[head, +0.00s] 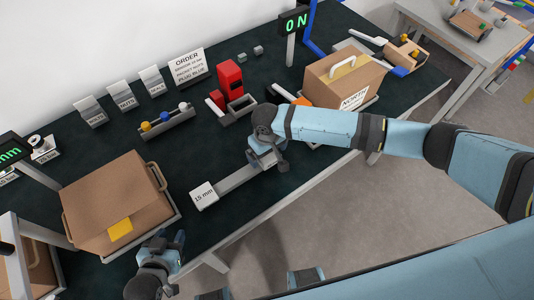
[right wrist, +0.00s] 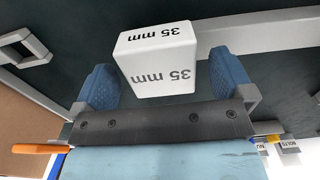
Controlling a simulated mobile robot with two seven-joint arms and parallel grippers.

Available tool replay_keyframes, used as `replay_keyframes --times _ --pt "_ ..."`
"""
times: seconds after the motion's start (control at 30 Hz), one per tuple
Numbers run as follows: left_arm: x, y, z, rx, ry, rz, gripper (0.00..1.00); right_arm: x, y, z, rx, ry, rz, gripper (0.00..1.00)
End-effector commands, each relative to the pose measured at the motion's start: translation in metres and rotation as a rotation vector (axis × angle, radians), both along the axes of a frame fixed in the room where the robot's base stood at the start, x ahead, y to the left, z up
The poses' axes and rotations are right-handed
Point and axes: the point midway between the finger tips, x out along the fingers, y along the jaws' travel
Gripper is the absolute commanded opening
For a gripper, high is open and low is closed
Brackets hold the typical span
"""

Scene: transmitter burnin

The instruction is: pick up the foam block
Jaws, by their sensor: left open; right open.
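A white block marked "35 mm" (right wrist: 158,62) sits between the two blue fingers of my right gripper (right wrist: 162,85) in the right wrist view. The fingers are open on either side; a gap shows at its right, and contact at its left is unclear. In the head view my right gripper (head: 268,158) is low over the far end of a grey bar (head: 240,178) and hides that block. Another white block marked "15 mm" (head: 203,195) is at the bar's near end. No label says which block is foam. My left gripper (head: 172,248) is open and empty near the table's front edge.
A brown box (head: 110,195) stands at left, and another box (head: 345,85) stands right of my right gripper. A red stand (head: 230,76), a rack with coloured knobs (head: 165,125) and two small grey blocks (head: 258,50) lie behind. Dark tabletop is clear around the bar.

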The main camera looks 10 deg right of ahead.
Motion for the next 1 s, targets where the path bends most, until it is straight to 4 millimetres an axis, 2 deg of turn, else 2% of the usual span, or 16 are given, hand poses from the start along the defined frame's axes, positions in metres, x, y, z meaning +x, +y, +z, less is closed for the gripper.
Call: replay_keyframes --times 0.1,0.3,0.37,0.53,0.57,0.87,1.0 --pt "0.000 0.000 0.001 0.000 0.000 0.000 0.43 0.000 0.000 -0.008 -0.001 0.000 0.000 0.99" --pt "0.000 0.000 0.001 -0.001 -0.002 0.000 0.43 0.000 0.000 -0.009 0.000 -0.001 0.000 0.99" --pt "0.000 0.000 0.002 -0.001 -0.002 0.000 0.43 0.000 0.000 -0.009 0.000 -0.001 0.000 0.87" --pt "0.000 0.000 0.002 -0.001 -0.003 0.000 0.43 0.000 0.000 -0.008 -0.001 -0.001 0.000 0.48" --pt "0.000 0.000 0.002 -0.001 -0.003 0.000 0.43 0.000 0.000 -0.008 -0.001 -0.001 0.000 0.46" --pt "0.000 0.000 0.002 -0.001 -0.003 -0.001 0.43 0.000 0.000 -0.007 -0.001 -0.001 0.000 0.46" --pt "0.000 -0.001 0.002 -0.001 -0.003 -0.001 0.43 0.000 0.000 0.002 0.001 -0.002 0.000 0.46"
